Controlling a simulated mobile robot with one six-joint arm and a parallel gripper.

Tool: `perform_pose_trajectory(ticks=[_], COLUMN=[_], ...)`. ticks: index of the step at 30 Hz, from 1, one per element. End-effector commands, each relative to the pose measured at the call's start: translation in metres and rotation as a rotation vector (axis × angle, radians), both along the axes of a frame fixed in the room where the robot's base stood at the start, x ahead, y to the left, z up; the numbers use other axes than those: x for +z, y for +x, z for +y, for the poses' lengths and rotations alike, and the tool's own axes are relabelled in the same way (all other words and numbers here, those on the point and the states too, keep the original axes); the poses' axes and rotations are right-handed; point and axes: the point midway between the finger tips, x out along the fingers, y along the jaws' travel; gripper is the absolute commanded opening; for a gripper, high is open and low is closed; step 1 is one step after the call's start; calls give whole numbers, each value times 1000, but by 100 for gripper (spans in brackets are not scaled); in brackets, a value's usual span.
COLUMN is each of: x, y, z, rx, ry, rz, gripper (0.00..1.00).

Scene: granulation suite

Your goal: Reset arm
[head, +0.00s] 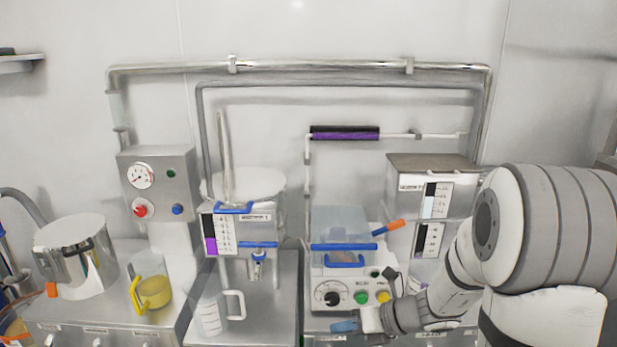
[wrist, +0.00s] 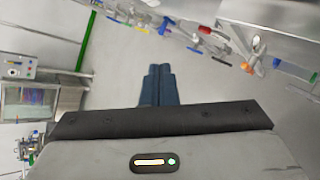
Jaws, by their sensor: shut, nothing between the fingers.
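My arm comes in from the right in the head view, and my gripper (head: 343,326) is at its end, low in front of the white control box. In the wrist view my gripper (wrist: 157,85) shows its two dark blue fingers side by side, shut with nothing between them. The fingers point out over open grey floor in the wrist view. My arm hides part of the bench at the lower right of the head view.
The white control box (head: 336,275) with knob and buttons stands close behind my gripper. Steel pipes (head: 300,66) run along the wall.

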Motion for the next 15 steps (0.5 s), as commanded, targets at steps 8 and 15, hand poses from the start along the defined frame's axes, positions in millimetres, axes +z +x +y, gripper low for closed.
perform_pose_trajectory(ticks=[8,15], x=[42,68], y=[-94,-147], z=[5,-34], rx=[936,1787], ry=[-510,-866], rz=[-636,-1059], gripper=[0,0])
